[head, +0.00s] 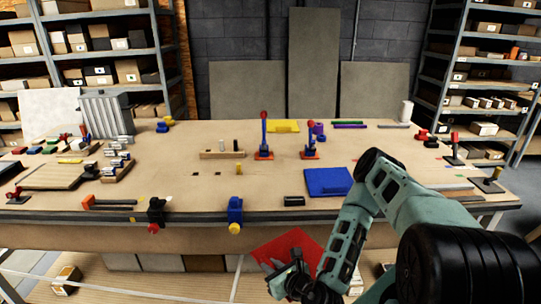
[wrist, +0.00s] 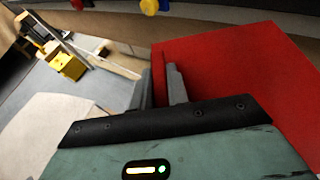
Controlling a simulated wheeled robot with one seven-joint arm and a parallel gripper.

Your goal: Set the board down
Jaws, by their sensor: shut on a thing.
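My gripper (head: 274,268) is in front of the workbench, below its top at the near edge. It is shut on the edge of a flat red board (head: 291,242). The wrist view shows the red board (wrist: 245,75) tilted, reaching out to the right from between the two fingers (wrist: 160,82). The board is clear of the bench top and partly hidden by the gripper and arm in the head view.
The wooden workbench (head: 240,183) holds a blue board (head: 328,181), a yellow board (head: 284,126) and two red-and-blue upright clamps (head: 264,135). A black clamp (head: 156,213) and a blue clamp (head: 235,213) sit on its front edge. The middle has bare room.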

